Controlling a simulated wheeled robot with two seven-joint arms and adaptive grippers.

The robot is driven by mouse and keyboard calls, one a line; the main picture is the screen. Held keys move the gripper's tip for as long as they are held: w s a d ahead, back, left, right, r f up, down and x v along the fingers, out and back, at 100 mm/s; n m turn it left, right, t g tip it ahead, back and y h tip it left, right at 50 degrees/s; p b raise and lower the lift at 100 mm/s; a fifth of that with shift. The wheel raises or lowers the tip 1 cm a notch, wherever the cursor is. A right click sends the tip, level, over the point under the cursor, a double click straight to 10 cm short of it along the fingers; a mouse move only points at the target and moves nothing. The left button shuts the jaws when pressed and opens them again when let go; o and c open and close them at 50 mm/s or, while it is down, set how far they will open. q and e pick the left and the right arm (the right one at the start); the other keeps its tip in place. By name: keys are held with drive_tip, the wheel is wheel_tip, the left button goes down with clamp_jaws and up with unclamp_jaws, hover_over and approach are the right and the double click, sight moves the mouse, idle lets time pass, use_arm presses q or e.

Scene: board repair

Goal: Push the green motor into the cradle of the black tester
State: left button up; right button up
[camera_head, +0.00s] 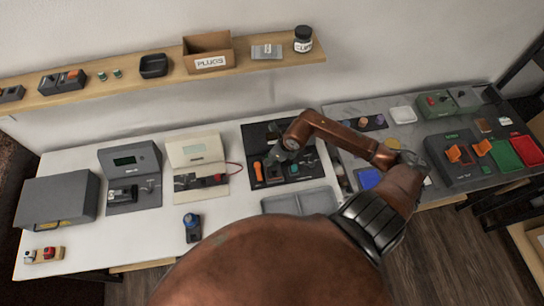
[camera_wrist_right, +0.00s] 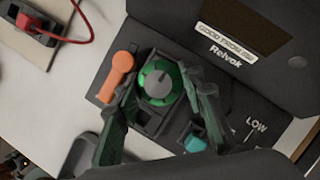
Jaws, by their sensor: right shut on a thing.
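The black tester (camera_head: 256,133) stands near the right end of the white table. Its labelled panel (camera_wrist_right: 210,22), orange lever (camera_wrist_right: 118,75) and teal part (camera_wrist_right: 196,143) show in the right wrist view. The round green motor (camera_wrist_right: 158,83), with a grey centre, is over the tester's dark base, between the fingers of my right gripper (camera_wrist_right: 160,94), which is shut on it. The right gripper (camera_head: 284,155) also shows over the tester in the head view. The fingers hide much of the cradle, and I cannot tell how deep the motor sits. My left gripper is out of view.
A grey tray (camera_head: 300,202) lies in front of the tester. A cream meter (camera_head: 196,150) with a red lead stands to its left, and a blue-topped device (camera_head: 192,228) stands nearer the front edge. A shelf (camera_head: 130,88) runs along the wall behind.

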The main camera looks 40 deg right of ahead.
drive_tip(key=shift+f+b, duration=0.35)
drive_tip(key=shift+f, duration=0.1)
idle(0.9)
drive_tip(key=o, duration=1.2)
drive_tip(key=shift+o, duration=0.6)
drive_tip(key=shift+o, duration=1)
drive_tip(key=shift+r, duration=0.25)
drive_tip(key=shift+r+p, duration=0.9)
drive_tip(key=shift+r, duration=0.2)
drive_tip(key=shift+r, duration=0.3)
